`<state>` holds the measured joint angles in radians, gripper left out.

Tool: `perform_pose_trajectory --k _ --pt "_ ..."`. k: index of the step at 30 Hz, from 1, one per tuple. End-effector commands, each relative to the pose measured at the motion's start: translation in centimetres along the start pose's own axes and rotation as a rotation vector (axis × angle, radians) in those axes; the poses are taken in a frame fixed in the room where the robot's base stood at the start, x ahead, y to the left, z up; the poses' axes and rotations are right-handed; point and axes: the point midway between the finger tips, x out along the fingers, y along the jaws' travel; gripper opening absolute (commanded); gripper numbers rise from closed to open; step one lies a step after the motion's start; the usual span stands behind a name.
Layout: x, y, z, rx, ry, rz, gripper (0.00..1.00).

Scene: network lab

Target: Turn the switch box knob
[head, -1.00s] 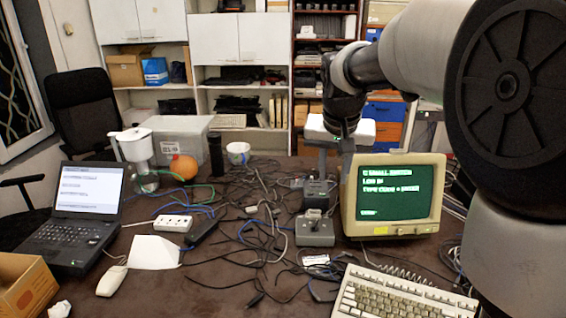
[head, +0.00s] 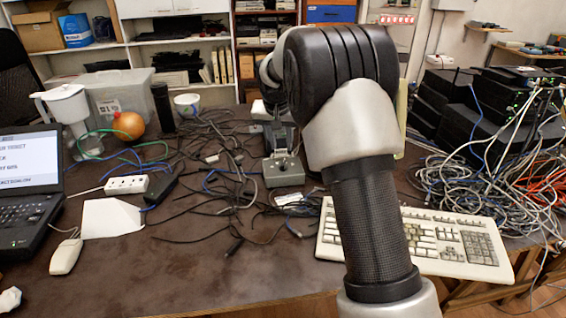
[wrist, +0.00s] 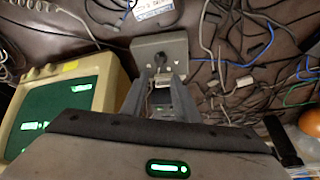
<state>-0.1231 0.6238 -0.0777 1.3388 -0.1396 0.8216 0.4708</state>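The switch box (head: 284,171) is a small grey box with a knob (head: 281,141) on top, on the brown table near its middle. In the wrist view the grey box (wrist: 172,45) lies just beyond my fingertips. My gripper (wrist: 161,73) is open, with its two fingers apart on either side of the knob area. I cannot tell whether the fingers touch the knob. A darker box shows below, between the fingers.
A keyboard (head: 461,245) lies front right, partly behind my arm. Tangled cables (head: 215,160) surround the box. A monitor (wrist: 65,105) stands beside the gripper in the wrist view. A laptop (head: 28,190) and mouse (head: 66,256) are at left.

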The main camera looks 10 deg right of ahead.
Motion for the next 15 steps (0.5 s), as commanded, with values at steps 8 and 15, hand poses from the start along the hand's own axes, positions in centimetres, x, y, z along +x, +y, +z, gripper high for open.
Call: perform_pose_trajectory --k 8,15 --pt "6.1 0.0 0.1 -0.001 -0.001 0.0 0.28" --pt "8.7 0.0 0.0 0.0 0.001 0.0 0.28"
